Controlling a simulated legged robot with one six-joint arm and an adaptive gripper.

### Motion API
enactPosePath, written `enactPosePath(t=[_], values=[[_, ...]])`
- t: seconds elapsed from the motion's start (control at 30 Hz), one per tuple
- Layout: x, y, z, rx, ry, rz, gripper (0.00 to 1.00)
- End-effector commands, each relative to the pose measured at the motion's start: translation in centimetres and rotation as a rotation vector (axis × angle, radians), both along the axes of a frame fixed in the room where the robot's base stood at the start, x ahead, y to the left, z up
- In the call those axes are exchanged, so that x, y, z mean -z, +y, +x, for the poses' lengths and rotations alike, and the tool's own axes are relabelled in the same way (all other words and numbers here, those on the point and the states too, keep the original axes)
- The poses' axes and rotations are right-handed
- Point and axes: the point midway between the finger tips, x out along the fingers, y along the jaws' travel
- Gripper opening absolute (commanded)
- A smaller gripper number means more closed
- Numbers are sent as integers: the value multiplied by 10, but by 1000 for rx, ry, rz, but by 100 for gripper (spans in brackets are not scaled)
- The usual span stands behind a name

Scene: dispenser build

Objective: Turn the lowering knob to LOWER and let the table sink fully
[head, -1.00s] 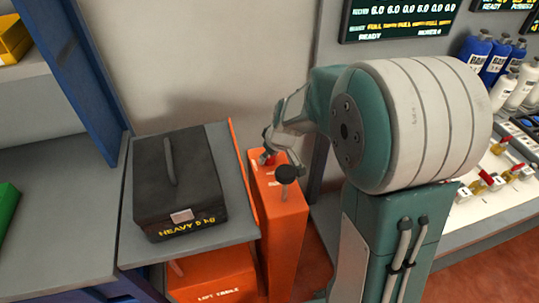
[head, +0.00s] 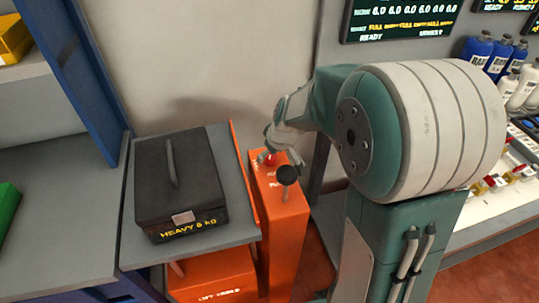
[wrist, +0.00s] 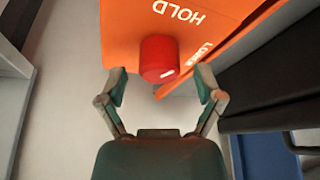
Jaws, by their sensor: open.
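The lowering knob is a red cylinder with a white mark (wrist: 158,59) on the orange lift post. In the wrist view it sits just ahead of my open gripper (wrist: 160,90), roughly centred between the fingers, and nothing is held. The words HOLD and LOWER show beside it, LOWER partly cut off. In the head view the red knob (head: 266,158) is partly hidden by my gripper (head: 270,150).
A black ball-topped lever (head: 287,176) stands on the orange post (head: 285,225), close to my gripper. A blue upright (head: 85,80) and grey shelf (head: 55,200) are at left. Blue bottles (head: 490,55) and a bench with red-handled switches (head: 497,180) are at right.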

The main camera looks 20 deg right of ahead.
Motion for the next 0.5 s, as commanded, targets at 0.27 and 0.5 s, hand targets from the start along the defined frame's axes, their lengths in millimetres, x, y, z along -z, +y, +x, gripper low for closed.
enactPosePath(t=[0.27,0.5], values=[[-53,-9,-19,2,-6,-1,85],[-90,-14,-33,1,-2,-1,85]])
